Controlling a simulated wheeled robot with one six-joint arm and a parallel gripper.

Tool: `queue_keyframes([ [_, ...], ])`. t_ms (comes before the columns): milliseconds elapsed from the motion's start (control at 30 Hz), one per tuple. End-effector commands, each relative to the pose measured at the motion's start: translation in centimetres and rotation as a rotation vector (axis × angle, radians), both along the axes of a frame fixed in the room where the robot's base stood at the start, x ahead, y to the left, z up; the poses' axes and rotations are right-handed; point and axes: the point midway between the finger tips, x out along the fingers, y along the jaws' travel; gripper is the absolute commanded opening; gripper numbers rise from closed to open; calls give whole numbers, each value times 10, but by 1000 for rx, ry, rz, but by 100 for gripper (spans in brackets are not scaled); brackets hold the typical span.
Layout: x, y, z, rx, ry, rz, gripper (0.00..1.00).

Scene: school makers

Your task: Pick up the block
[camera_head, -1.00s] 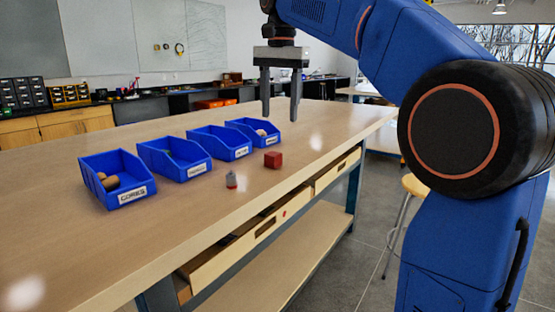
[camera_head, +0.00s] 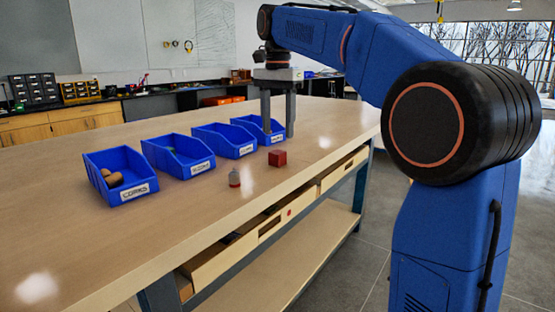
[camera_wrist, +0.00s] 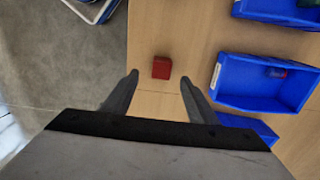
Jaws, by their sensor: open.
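The block is a small red cube (camera_head: 277,158) on the wooden table, near its front edge and in front of the blue bins. It also shows in the wrist view (camera_wrist: 162,68), ahead of and between my two fingers. My gripper (camera_head: 278,130) is open and empty, pointing down above the table close to the block. In the wrist view my fingers (camera_wrist: 160,85) are spread apart with the block between their lines, not touching it.
Blue bins (camera_head: 122,195) stand in a row behind the block; the left one holds brown pieces. The table's (camera_head: 75,250) front edge is close, with drawers below.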

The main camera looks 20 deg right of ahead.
Motion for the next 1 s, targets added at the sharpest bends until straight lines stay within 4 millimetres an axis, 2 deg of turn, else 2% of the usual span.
queue_keyframes([
  [133,0,0,-22,-1,3,0,53],
  [433,1,0,-41,-1,1,0,53],
  [700,5,-1,-76,0,1,0,53],
  [833,5,-1,-85,0,0,0,53],
  [1000,5,-1,-86,0,0,0,53],
])
